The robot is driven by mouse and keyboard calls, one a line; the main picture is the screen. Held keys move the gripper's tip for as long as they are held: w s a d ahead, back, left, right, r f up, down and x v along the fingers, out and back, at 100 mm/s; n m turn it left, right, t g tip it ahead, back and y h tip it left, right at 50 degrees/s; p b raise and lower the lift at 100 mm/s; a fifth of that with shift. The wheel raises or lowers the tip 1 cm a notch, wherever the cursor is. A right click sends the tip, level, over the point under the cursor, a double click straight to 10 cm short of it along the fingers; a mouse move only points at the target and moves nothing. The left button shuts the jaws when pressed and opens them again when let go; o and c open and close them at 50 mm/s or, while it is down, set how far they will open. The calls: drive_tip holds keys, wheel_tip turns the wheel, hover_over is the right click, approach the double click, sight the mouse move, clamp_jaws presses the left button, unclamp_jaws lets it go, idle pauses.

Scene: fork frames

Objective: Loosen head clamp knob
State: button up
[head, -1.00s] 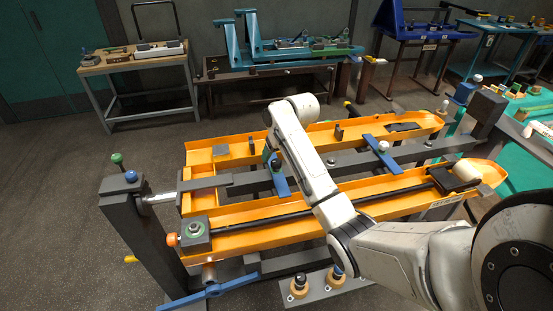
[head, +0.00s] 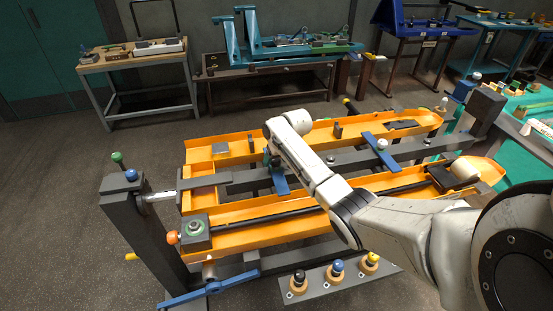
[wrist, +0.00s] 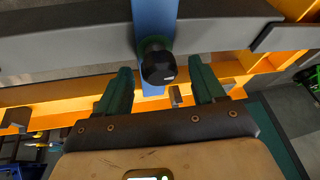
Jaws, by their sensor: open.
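A black faceted knob (wrist: 158,67) sits on a blue clamp bar (wrist: 154,18) in the wrist view. In the head view the blue bar (head: 281,184) crosses the dark beam left of the middle, and my arm partly covers the knob there. My gripper (wrist: 160,80) is open, with one green finger to each side of the knob in the picture. The knob appears between the fingertips; I cannot tell whether they touch it. In the head view my gripper (head: 271,160) is small and partly hidden by my own wrist.
Orange trays (head: 265,236) run along both sides of the dark beam (head: 335,160). A second blue bar (head: 381,152) stands to the right. A grey plate with black, blue and yellow knobs (head: 337,267) lies at the front. A dark post (head: 140,225) stands at the left.

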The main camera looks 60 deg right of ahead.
drive_tip(key=shift+w+f, duration=0.1)
drive_tip(key=shift+f, duration=0.05)
drive_tip(key=c, duration=1.1)
